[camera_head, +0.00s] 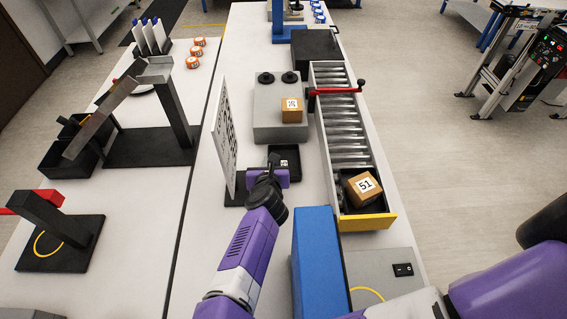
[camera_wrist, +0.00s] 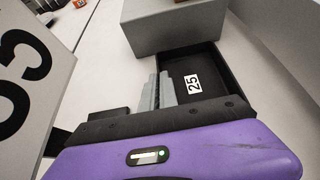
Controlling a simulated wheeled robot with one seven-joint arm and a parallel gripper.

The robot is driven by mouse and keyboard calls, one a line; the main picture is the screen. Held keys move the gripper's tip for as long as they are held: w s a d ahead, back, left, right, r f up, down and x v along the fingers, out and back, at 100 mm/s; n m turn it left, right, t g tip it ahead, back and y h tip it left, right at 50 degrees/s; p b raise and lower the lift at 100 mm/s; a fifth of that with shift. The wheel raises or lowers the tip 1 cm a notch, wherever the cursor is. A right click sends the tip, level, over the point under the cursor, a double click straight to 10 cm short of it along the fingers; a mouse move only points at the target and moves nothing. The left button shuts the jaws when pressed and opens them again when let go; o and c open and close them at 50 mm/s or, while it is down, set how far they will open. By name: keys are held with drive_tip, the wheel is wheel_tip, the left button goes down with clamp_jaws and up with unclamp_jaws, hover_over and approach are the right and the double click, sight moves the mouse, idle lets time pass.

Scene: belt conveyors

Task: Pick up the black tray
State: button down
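A small black tray (camera_head: 285,150) lies on the white bench in the head view, in front of a grey block. In the wrist view the black tray (camera_wrist: 205,110) is large and carries a white label reading 25; it looks empty. My gripper (camera_head: 274,162) reaches down at the tray's left side. In the wrist view my gripper (camera_wrist: 162,88) has its grey fingers close together at the tray's left wall, which runs in between them. The lower ends of the fingers and the tray's near part are hidden.
A signboard (camera_head: 224,135) stands just left of my gripper. The grey block (camera_head: 268,120) bears a small box (camera_head: 291,110) and black knobs. A roller conveyor (camera_head: 345,135) on the right ends with a box marked 51 (camera_head: 365,188). A blue block (camera_head: 318,265) stands nearer.

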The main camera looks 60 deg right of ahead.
drive_tip(key=shift+r, duration=0.15)
wheel_tip(320, 180, up, 20)
drive_tip(key=b, duration=0.1)
idle(0.5)
